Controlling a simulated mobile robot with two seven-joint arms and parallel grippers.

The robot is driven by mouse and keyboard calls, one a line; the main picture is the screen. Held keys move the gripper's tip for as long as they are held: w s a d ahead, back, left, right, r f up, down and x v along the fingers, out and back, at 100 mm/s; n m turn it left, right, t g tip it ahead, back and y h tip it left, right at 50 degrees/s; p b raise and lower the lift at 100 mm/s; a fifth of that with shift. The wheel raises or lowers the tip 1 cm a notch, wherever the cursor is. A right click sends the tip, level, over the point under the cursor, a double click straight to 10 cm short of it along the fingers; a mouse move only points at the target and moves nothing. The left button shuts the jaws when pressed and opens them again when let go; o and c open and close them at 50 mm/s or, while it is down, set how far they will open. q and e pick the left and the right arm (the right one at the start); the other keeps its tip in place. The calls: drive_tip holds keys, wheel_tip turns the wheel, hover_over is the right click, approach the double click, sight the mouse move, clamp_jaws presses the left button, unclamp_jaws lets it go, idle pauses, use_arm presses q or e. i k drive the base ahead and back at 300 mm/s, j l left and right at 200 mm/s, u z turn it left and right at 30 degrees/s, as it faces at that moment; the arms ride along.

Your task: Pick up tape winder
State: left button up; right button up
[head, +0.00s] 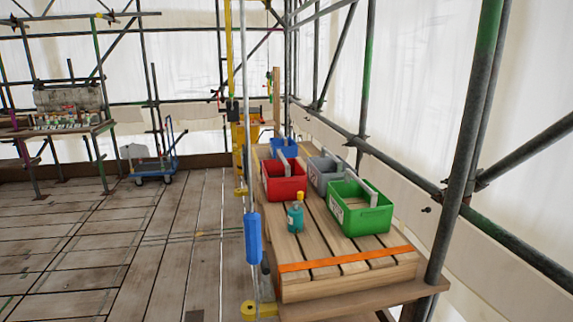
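I cannot pick out a tape winder for certain in the head view. A wooden slatted bench (357,284) stands at the centre right, with an orange band (345,259) across its near end. A red tote (284,182), a grey tote (322,178), a green tote (366,219) and a blue tote (283,150) stand on it. Their insides are mostly hidden. A small teal bottle-like item with a yellow top (295,217) stands in front of the red tote. Neither of my grippers is in view.
A thin upright pole with a blue sleeve (253,238) stands at the bench's left side. A thick scaffold pole (466,145) rises at its right. A blue cart (153,165) and a loaded table (70,131) stand back left. The plank floor (150,245) is largely clear.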

sight(295, 217)
drive_tip(key=i+j+z, duration=0.1)
drive_tip(key=z, duration=0.35)
drive_tip(key=j+z, duration=0.1)
drive_tip(key=z, duration=0.35)
drive_tip(key=j+z, duration=0.15)
drive_tip(key=z, duration=0.25)
drive_tip(key=j+z, duration=0.3)
drive_tip(key=j, duration=0.15)
drive_tip(key=i+j+z, duration=0.1)
drive_tip(key=j+z, duration=0.2)
drive_tip(key=j, duration=0.15)
drive_tip(key=j+z, duration=0.15)
drive_tip(key=j, duration=0.3)
drive_tip(key=k+j+z, duration=0.1)
drive_tip(key=j, duration=0.35)
drive_tip(key=k+j, duration=0.1)
drive_tip(key=j, duration=0.8)
drive_tip(key=k+j, duration=0.15)
drive_tip(key=j, duration=0.3)
drive_tip(key=k+j+z, duration=0.1)
drive_tip(key=j, duration=0.4)
